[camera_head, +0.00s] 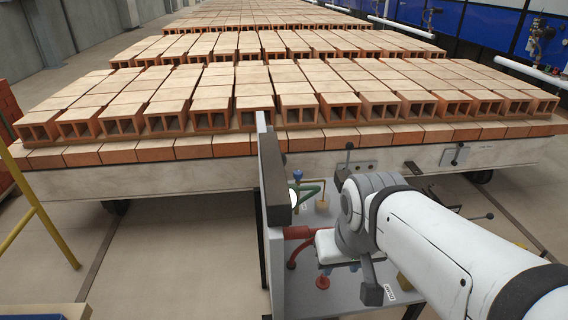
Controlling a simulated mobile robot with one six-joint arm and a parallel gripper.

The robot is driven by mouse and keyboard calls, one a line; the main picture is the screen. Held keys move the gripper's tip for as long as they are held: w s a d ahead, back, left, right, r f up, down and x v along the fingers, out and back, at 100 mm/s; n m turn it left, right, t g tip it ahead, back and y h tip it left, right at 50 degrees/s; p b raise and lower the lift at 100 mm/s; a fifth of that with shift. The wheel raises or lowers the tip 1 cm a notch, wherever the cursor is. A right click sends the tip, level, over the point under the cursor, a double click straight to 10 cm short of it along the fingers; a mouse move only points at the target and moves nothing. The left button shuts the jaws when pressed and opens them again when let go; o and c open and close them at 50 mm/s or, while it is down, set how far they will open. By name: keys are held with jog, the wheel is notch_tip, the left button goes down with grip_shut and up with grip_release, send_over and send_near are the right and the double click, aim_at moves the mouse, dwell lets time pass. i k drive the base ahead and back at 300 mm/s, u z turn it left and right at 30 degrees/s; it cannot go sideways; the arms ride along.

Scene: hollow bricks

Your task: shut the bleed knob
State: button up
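A grey panel unit (345,297) stands in front of the brick car, with small pipes and fittings on it. A small blue knob (298,175) stands upright at its back left, beside a green curved pipe (308,192). A small red round knob (322,283) shows lower down, below a red pipe (297,232). I cannot tell which one is the bleed knob. My white arm comes in from the lower right, and its grey wrist covers the panel's middle. My gripper (370,285) seems to be the dark part hanging below the wrist; its fingers are not clear.
A long car (160,178) stacked with rows of hollow bricks (212,112) stands behind the panel. A tall dark upright plate (274,170) edges the panel on the left. A yellow rail (45,222) is at far left. The floor between them is clear.

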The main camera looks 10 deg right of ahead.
aim_at(297, 175)
jog(key=z, duration=0.25)
jog(key=k, duration=0.15)
jog(key=u, duration=1.15)
jog(key=k, duration=1.05)
jog(key=z, duration=0.3)
jog(key=i, duration=1.5)
jog(key=z, duration=0.1)
